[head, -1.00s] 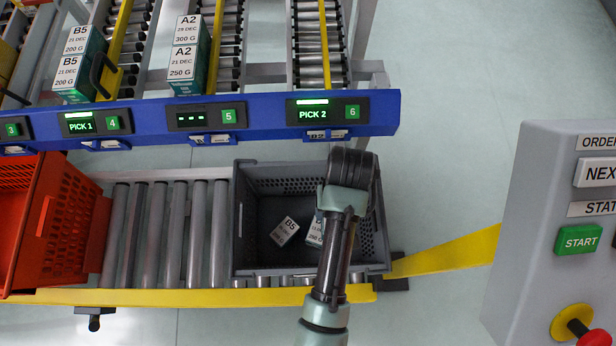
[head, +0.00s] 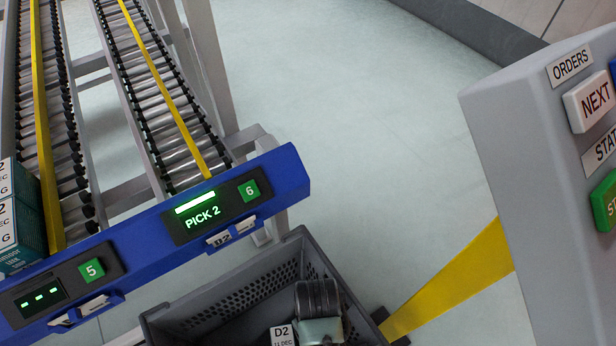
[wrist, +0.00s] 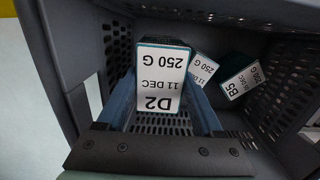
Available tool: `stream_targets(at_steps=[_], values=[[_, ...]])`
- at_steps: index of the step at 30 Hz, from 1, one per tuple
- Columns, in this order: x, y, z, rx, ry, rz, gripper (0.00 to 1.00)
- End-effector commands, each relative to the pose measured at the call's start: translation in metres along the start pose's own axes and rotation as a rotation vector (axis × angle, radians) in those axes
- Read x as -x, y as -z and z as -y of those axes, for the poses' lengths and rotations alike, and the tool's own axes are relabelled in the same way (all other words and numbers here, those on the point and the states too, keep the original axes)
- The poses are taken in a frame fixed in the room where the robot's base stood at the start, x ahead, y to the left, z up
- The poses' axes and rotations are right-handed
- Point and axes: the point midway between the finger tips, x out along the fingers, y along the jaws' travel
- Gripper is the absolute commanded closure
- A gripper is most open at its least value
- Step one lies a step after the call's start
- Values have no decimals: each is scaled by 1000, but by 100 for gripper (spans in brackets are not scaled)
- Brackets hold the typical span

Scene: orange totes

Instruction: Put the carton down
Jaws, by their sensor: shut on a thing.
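The D2 carton (wrist: 158,88), white-labelled and marked 11 DEC and 250 G, is between the blue fingers of my gripper (wrist: 165,108) in the wrist view. My gripper is shut on it inside the grey tote (wrist: 265,18). In the head view the D2 carton (head: 283,335) shows at the bottom edge beside my wrist, inside the grey tote (head: 335,268). Two other cartons, one behind (wrist: 203,68) and one marked B5 (wrist: 238,80), lie tilted in the tote to the right of it. Whether the D2 carton touches the tote floor is hard to tell.
A blue rack beam (head: 140,258) with a lit PICK 2 display (head: 202,217) runs behind the tote. Roller lanes (head: 160,90) stand beyond it. A grey control box (head: 530,150) stands at right, with a yellow rail (head: 455,275) reaching toward it.

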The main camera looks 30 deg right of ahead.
Motion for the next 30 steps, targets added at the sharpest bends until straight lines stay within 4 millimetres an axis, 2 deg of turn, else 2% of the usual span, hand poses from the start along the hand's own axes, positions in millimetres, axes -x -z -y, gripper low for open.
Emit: stream_targets(at_steps=[1,4,13,18,30], values=[[-16,0,0,0,1,2,100],[-35,1,0,-1,1,1,100],[-61,3,0,-1,0,0,100],[-86,4,0,0,1,1,100],[-90,4,0,1,0,-1,100]])
